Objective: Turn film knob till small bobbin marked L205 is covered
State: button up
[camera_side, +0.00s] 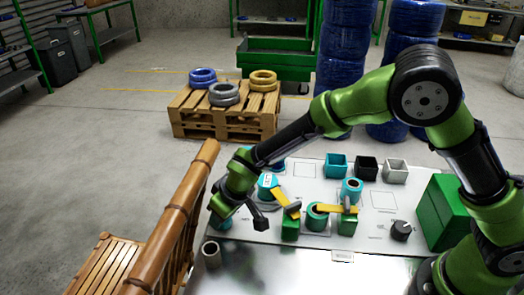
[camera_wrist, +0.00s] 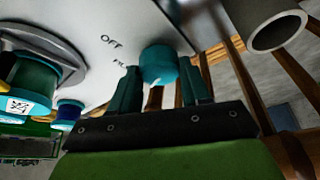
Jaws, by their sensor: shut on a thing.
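The film knob is a teal round knob (camera_wrist: 159,65) on the white panel, beside the printed word OFF and partly hidden lettering in the wrist view. My gripper (camera_wrist: 160,90) has its two dark teal fingers shut on the knob's left and right sides. In the side view my gripper (camera_side: 222,212) is low at the panel's left edge, with a bit of teal showing under it. A teal bobbin with a white label (camera_wrist: 22,104) stands at left in the wrist view; a labelled bobbin also shows in the side view (camera_side: 267,182). I cannot read L205 on either.
Yellow strips (camera_side: 331,209) run between teal spools (camera_side: 317,217) and green blocks on the white panel (camera_side: 304,169). A dark knob (camera_side: 401,230) sits at right. A grey tube (camera_wrist: 277,33) is near my gripper. A wooden railing (camera_side: 176,215) stands close at left.

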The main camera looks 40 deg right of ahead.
jog(key=shift+a+m+h, duration=0.15)
jog(key=shift+m+h, duration=0.75)
jog(key=shift+m, duration=1.4)
jog(key=o, duration=1.1)
jog(key=shift+c, duration=0.2)
jog(key=v, duration=1.7)
